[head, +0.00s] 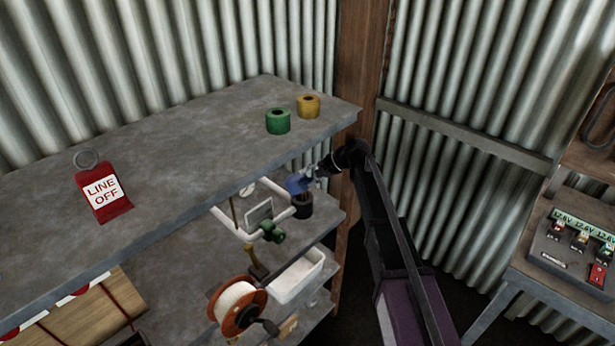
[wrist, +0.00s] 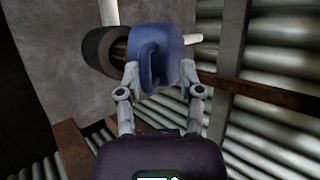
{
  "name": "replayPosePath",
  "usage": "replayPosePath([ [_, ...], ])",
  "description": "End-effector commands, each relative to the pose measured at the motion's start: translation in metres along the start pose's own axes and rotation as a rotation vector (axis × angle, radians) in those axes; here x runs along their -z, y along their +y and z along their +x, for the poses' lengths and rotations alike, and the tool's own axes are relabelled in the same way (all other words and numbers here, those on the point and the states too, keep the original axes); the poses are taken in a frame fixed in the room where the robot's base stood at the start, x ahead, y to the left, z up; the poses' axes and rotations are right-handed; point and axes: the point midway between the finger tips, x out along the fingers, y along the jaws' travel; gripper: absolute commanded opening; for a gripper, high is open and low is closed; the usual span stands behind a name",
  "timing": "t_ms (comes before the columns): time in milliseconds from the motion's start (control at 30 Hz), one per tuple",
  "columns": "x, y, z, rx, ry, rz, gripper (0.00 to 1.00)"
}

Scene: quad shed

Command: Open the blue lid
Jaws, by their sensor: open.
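The blue lid (head: 297,184) shows at the shelf's right end, above a dark round container (head: 302,207). In the wrist view the blue lid (wrist: 158,50) has a loop-like tab on its face and seems tilted away from the dark container (wrist: 99,52), whose round mouth shows at left. My gripper (head: 311,175) reaches in from the right in the head view. In the wrist view my gripper (wrist: 160,72) is open, its two fingers on either side of the lid's near part. I cannot tell whether they touch it. Much of the container is hidden.
Green tape (head: 278,121) and yellow tape (head: 308,106) stand on the upper shelf (head: 190,140) above. A white frame-like item, an orange spool (head: 237,305) and a white tray (head: 298,276) lie below. A wooden post (head: 360,60) and corrugated wall stand close behind my arm.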

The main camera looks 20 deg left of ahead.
Motion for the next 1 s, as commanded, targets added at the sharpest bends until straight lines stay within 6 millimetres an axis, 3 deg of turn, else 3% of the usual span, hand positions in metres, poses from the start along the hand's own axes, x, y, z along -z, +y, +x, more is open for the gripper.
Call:
replayPosePath([
  [1000, -0.001, -0.003, -0.051, 0.0, 0.0, 0.0, 0.48],
])
